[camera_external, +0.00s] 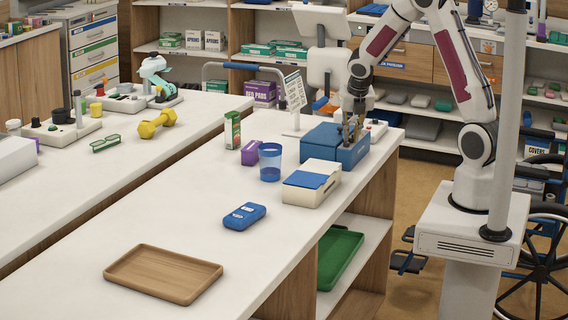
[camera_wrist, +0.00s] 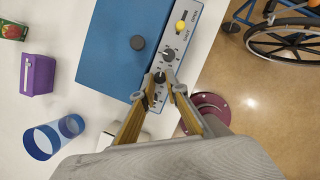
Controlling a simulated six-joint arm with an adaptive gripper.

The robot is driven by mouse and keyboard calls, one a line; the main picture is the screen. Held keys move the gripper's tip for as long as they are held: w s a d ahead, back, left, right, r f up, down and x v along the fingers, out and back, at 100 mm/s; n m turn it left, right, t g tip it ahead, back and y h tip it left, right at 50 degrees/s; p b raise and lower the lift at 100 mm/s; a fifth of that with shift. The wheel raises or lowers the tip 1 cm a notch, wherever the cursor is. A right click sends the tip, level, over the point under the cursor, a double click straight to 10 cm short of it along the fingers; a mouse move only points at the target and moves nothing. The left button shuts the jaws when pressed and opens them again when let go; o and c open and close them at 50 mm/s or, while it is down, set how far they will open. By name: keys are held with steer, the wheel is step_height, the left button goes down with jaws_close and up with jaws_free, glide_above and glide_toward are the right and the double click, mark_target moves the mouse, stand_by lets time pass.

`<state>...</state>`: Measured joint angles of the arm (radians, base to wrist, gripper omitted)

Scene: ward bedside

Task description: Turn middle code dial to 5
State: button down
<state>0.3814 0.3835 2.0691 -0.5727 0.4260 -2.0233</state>
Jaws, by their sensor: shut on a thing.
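A blue box (camera_external: 320,140) stands near the far right end of the white table. In the wrist view the box (camera_wrist: 118,50) shows a round dark knob (camera_wrist: 137,42) on its lid and a pale panel along one edge. The panel has a yellow button (camera_wrist: 181,25) and a dark code dial (camera_wrist: 168,55) with markings. My gripper (camera_wrist: 161,84) is shut on a second dark dial (camera_wrist: 160,77), the one beside it. Any further dial is hidden behind my fingers. The dial's number is too small to read. My gripper (camera_external: 350,138) points down at the box in the external view.
A white box with a blue top (camera_external: 312,182), a clear blue cup (camera_external: 270,162) and a purple container (camera_external: 251,152) stand close by. A blue device (camera_external: 244,215) and a wooden tray (camera_external: 163,274) lie farther forward. A wheelchair (camera_wrist: 283,35) stands on the floor beyond the panel side.

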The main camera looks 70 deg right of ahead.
steer(key=shift+w+a+m+g, duration=0.15)
steer(key=shift+m+g, duration=0.4)
steer(key=shift+m, duration=1)
steer(key=shift+w+m+g, duration=0.15)
steer(key=shift+m+g, duration=0.4)
steer(key=shift+m, duration=1)
steer(key=c, duration=2.3)
jaws_free()
steer(key=shift+n+h, duration=0.3)
steer(key=shift+n, duration=0.1)
steer(key=shift+s+n+t, duration=0.2)
steer(key=shift+n+t, duration=0.5)
steer(key=shift+n, duration=0.8)
steer(key=shift+s+n+t, duration=0.1)
steer(key=shift+n+t, duration=0.3)
steer(key=shift+n, duration=0.6)
steer(key=shift+d+n+t+y, duration=0.25)
steer(key=shift+n+y, duration=0.25)
steer(key=shift+n, duration=0.4)
